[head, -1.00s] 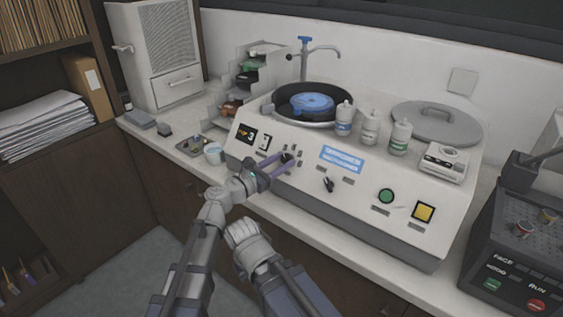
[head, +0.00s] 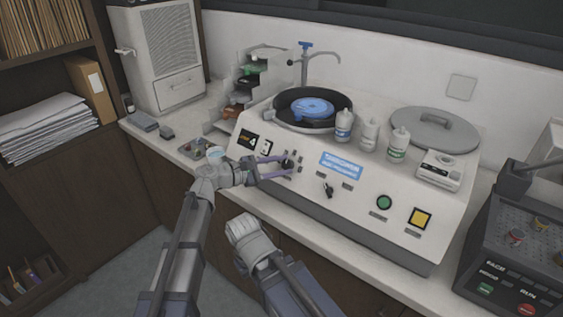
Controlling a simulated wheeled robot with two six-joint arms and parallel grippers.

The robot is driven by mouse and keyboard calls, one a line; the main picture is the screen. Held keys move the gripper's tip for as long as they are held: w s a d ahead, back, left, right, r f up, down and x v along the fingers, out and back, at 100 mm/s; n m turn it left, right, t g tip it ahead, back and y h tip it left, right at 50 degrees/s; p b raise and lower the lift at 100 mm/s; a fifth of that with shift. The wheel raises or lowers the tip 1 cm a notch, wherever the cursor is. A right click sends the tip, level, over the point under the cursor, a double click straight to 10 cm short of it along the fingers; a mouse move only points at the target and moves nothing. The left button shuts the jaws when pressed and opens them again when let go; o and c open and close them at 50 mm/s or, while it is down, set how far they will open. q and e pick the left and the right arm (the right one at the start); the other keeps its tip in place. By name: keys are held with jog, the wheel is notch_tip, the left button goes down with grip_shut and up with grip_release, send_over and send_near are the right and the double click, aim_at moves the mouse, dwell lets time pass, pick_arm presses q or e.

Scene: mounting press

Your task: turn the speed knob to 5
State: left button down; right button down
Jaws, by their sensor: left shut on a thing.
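The speed knob (head: 287,163) is a small dark knob on the sloped front panel of the white polishing machine (head: 310,203). My left gripper (head: 283,166) reaches it from the left, with its purple fingers on either side, shut on the knob. The fingers partly cover the knob, so its pointer cannot be read.
A second dark knob (head: 327,190), a green button (head: 384,202) and a yellow switch (head: 420,218) sit further right on the panel. Several bottles (head: 369,134) stand on top. A black control box (head: 515,245) stands at right.

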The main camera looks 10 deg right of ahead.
pick_arm(q)
jog(key=m+g+p, duration=0.1)
jog(key=m+p, duration=0.1)
jog(key=m+g+y+p, duration=0.1)
jog(key=m, duration=0.1)
jog(key=r+m+g+y+p, duration=0.1)
jog(key=m+p, duration=0.1)
jog(key=m, duration=0.1)
jog(key=shift+w+d+g+p, duration=0.1)
jog(key=shift+w+g+p, duration=0.2)
jog(key=shift+w, duration=0.1)
jog(key=m+y+p, duration=0.1)
jog(key=m+p, duration=0.1)
jog(key=shift+m+g+y+p, duration=0.3)
jog(key=shift+m+g+y, duration=0.1)
jog(key=shift+d+m+y+p, duration=0.1)
jog(key=shift+m+y+p, duration=0.4)
jog(key=shift+m+p, duration=0.15)
jog(key=shift+f, duration=0.1)
jog(key=shift+c, duration=2.2)
grip_release()
jog(key=shift+s, duration=0.1)
